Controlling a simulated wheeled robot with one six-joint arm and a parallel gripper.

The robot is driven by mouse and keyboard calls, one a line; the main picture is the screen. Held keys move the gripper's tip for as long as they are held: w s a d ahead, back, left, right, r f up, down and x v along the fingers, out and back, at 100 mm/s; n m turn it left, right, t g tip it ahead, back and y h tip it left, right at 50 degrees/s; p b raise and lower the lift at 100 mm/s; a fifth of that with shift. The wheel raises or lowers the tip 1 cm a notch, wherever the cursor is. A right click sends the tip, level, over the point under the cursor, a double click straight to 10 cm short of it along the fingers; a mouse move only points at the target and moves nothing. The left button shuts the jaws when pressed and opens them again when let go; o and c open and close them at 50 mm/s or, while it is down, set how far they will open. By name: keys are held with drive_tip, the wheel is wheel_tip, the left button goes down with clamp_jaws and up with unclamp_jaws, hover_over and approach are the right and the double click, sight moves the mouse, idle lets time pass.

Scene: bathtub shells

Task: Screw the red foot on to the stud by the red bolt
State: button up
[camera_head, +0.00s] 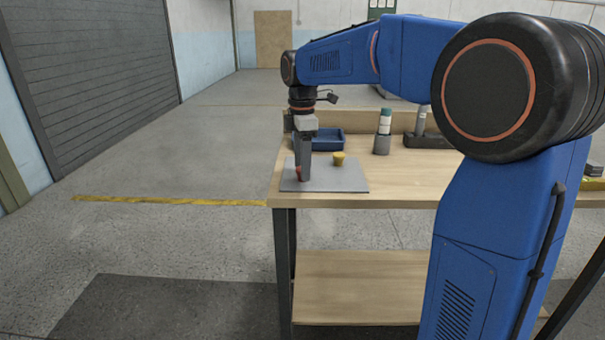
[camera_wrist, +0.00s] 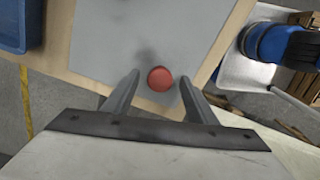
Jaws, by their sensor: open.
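The red foot (camera_wrist: 160,79) shows as a round red disc on the grey mat (camera_wrist: 120,30) in the wrist view. In the head view a small red part (camera_head: 299,174) shows at the fingertips, mostly hidden by them. My gripper (camera_head: 304,172) points straight down over the left part of the mat. In the wrist view my gripper (camera_wrist: 160,85) is open, with one finger to each side of the red disc and a gap on both sides. I cannot make out a stud or a red bolt in either view.
A yellow piece (camera_head: 339,159) stands on the mat, right of my gripper. A blue tray (camera_head: 328,139) lies behind. A grey cylinder with a green-topped bottle (camera_head: 382,140) and a dark holder (camera_head: 425,140) stand further right. The table's left edge is close to the mat.

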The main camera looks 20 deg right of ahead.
drive_tip(key=c, duration=1.1)
drive_tip(key=shift+c, duration=0.2)
